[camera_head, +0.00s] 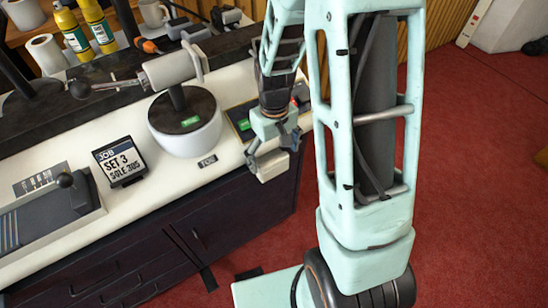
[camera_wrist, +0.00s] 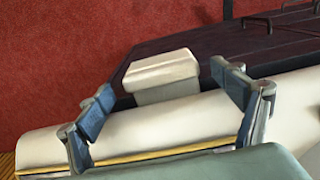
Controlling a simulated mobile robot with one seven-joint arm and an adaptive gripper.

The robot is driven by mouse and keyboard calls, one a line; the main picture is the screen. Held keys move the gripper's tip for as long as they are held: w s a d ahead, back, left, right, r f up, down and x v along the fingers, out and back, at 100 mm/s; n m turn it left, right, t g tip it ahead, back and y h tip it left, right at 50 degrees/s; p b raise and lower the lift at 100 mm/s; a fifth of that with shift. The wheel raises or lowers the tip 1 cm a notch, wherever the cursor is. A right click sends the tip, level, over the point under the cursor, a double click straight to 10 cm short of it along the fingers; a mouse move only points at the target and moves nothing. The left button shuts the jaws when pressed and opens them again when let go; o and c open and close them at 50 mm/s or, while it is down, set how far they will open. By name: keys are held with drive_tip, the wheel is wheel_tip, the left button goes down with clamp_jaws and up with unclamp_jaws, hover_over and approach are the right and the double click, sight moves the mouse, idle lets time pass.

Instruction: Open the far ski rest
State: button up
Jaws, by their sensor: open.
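A pale cream block (camera_head: 272,166), which looks like the far ski rest, sits at the front edge of the bench below my gripper. It also shows in the wrist view (camera_wrist: 162,68), jutting out past the rounded white bench edge. Whether it is folded or out is hard to tell. My gripper (camera_head: 270,145) is open above the bench edge, its two blue-grey fingers spread. In the wrist view my gripper (camera_wrist: 162,84) has one finger on each side of the block, with nothing held between them. Contact with the block cannot be made out.
A white round base (camera_head: 186,138) with a grey lever clamp stands left of my gripper. A job sign (camera_head: 120,160) and a grey device (camera_head: 45,215) are farther left. Yellow bottles (camera_head: 75,35) stand behind. Dark cabinets (camera_head: 205,235) lie below; red floor (camera_head: 460,140) is open at right.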

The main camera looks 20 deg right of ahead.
drive_tip(key=shift+f, duration=0.15)
drive_tip(key=shift+c, duration=0.3)
drive_tip(key=c, duration=1.6)
